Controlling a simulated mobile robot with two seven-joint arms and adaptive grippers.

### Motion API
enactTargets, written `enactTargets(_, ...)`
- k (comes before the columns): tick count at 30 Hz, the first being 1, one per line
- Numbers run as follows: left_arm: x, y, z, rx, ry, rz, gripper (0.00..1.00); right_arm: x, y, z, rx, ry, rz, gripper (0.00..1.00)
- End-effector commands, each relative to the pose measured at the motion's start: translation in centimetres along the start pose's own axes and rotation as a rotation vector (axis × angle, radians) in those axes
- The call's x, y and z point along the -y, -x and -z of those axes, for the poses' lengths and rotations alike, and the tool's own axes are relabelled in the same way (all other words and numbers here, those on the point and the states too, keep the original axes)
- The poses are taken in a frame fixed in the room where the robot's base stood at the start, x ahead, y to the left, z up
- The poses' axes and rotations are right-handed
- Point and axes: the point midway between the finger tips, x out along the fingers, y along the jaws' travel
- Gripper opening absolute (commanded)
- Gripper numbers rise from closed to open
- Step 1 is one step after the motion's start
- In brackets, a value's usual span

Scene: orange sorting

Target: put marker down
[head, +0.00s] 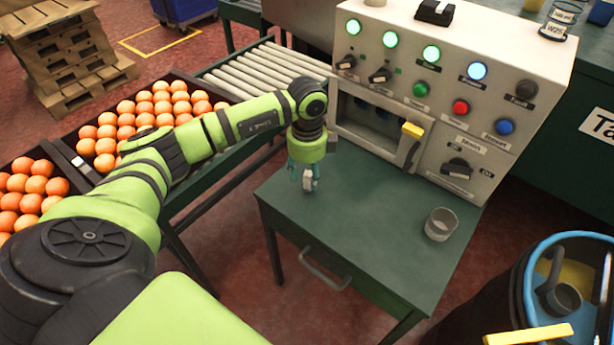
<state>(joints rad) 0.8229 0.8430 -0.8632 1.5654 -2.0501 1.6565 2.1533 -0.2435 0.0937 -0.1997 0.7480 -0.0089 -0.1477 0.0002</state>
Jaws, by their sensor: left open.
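My left gripper (304,185) points down over the back left part of the green table (345,235), in front of the control box. It is small in the view, with its fingers open. I cannot make out a marker in it or on the table; a pale patch between the fingers is too small to identify. Whether the fingertips touch the tabletop is not clear. My right gripper does not show.
A control box (455,75) with lit buttons and a yellow-tipped handle (413,130) stands behind. A grey cup (441,224) sits at the table's right. A roller conveyor (262,72), orange crates (77,160) and a blue-rimmed barrel (532,290) flank it. The table's middle is clear.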

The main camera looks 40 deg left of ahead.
Motion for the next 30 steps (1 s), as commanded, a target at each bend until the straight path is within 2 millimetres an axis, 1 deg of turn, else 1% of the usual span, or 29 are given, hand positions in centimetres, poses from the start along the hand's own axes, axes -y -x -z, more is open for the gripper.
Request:
enactTargets(1,0.1,1.3,-0.1,0.0,0.0,0.007,0.49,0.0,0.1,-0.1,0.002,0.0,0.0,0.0)
enactTargets(6,0.2,5.1,0.0,0.0,0.0,0.007,0.49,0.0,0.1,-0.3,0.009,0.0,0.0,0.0)
enactTargets(9,0.1,7.1,0.0,0.0,0.0,0.006,0.49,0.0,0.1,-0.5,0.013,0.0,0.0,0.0)
enactTargets(13,0.1,9.0,0.0,0.0,0.0,0.004,0.49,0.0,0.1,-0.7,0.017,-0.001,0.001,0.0)
enactTargets(18,0.0,10.2,0.0,0.0,0.0,0.002,0.49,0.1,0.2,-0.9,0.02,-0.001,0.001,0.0)
enactTargets(30,0.0,10.3,0.0,0.0,0.001,0.001,0.49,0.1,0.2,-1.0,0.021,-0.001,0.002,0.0)
